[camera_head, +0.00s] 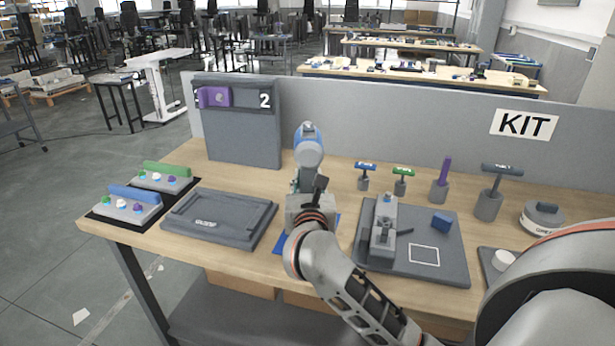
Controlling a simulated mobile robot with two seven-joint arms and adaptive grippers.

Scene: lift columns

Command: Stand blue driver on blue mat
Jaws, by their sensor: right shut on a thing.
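The blue driver (309,141) stands roughly upright in the middle of the view, its blue and grey head at the top. My right gripper (306,190) is shut on its lower part, which the gripper and wrist largely hide. The blue mat (281,246) lies on the table behind and below my right wrist. Only its edges show on either side. I cannot tell whether the driver's base touches the mat. My left gripper is not in view.
A dark grey tray (216,218) lies left of the mat. A grey fixture board (437,262) with a blue block (441,222) lies right of it. Several small tools in holders stand at the back right. A grey panel (243,139) stands at the back left.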

